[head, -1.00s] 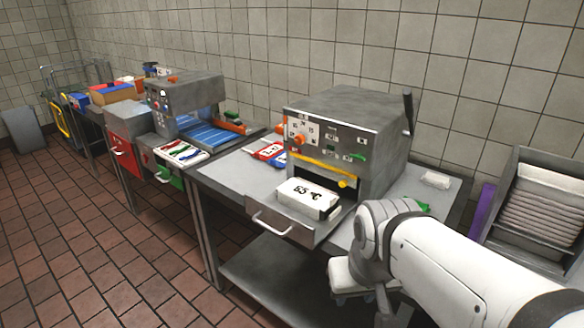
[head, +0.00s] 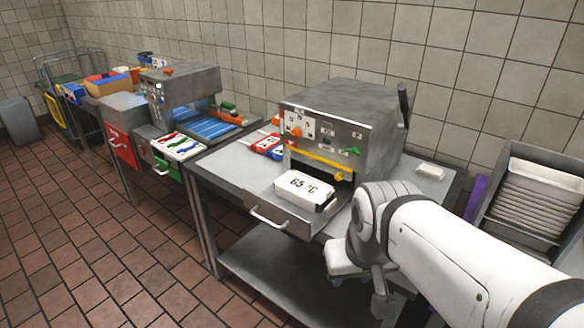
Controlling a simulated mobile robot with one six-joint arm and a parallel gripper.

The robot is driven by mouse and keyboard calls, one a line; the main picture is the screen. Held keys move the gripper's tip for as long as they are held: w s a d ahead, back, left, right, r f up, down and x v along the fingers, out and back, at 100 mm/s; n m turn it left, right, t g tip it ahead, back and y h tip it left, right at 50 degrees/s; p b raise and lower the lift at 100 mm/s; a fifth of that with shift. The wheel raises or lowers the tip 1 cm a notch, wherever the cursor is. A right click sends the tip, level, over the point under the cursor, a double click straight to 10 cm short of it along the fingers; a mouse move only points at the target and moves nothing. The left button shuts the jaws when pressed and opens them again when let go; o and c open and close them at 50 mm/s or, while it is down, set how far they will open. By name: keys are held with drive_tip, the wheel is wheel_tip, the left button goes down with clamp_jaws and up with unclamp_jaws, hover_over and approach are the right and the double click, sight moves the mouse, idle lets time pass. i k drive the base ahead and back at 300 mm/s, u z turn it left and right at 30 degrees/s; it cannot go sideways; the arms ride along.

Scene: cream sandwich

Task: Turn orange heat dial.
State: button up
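The orange heat dial (head: 296,132) is on the upper left of the front panel of a grey metal machine (head: 345,105), with white markings around it. My gripper (head: 350,262) is low at the front right of the table, well away from the dial and lower than the panel. A white block shows at its end. My wrist hides the fingers, so I cannot tell whether they are open or shut.
A white block marked 65 °C (head: 302,187) sits in front of the machine's opening, above a handled drawer (head: 270,212). A tray rack (head: 535,190) stands at right.

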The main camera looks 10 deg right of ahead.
sight(296, 133)
drive_tip(key=z, duration=2.35)
drive_tip(key=k, duration=1.25)
drive_tip(key=u, duration=0.95)
drive_tip(key=i, duration=1)
drive_tip(key=u, duration=0.05)
